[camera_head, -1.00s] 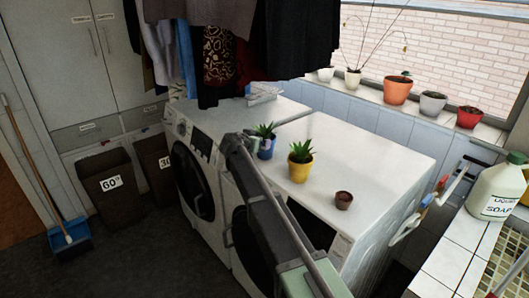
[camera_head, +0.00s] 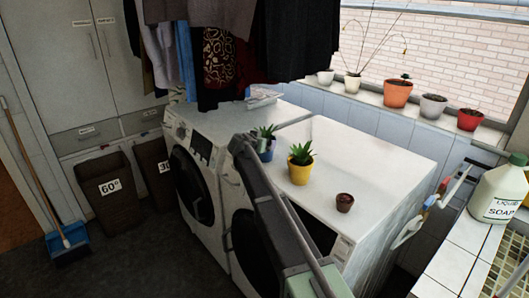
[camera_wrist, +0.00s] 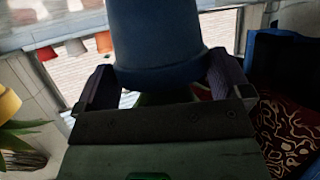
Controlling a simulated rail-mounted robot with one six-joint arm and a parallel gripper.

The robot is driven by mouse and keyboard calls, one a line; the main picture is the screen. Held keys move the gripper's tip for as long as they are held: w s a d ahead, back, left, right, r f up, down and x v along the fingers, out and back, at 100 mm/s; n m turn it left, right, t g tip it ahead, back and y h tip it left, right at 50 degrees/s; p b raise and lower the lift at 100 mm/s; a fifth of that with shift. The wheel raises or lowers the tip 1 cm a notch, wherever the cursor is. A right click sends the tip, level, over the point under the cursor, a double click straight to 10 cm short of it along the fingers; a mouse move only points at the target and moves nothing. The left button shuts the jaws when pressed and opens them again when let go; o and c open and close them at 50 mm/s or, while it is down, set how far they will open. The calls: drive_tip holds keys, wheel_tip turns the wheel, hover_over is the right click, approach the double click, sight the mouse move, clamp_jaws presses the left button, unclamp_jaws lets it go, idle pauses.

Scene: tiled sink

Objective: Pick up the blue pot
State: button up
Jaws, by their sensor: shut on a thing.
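The blue pot (camera_head: 265,153) with a green spiky plant stands at the washing machines, left of the yellow pot (camera_head: 300,172), in the head view. My arm hides part of its left side. In the wrist view, the blue pot (camera_wrist: 160,45) fills the top middle, with its plant mostly hidden below it. My gripper (camera_wrist: 162,82) has one dark finger on each side of the pot and is shut on it. I cannot tell whether the pot's base touches the machine top.
A small brown pot (camera_head: 345,202) stands on the white machine top (camera_head: 375,160). Clothes (camera_head: 225,45) hang above and behind. Several pots line the windowsill, including an orange one (camera_head: 398,93). A soap bottle (camera_head: 497,192) stands at the right.

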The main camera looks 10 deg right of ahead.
drive_tip(key=shift+r, duration=0.1)
wheel_tip(320, 180, up, 10)
drive_tip(key=p, duration=1)
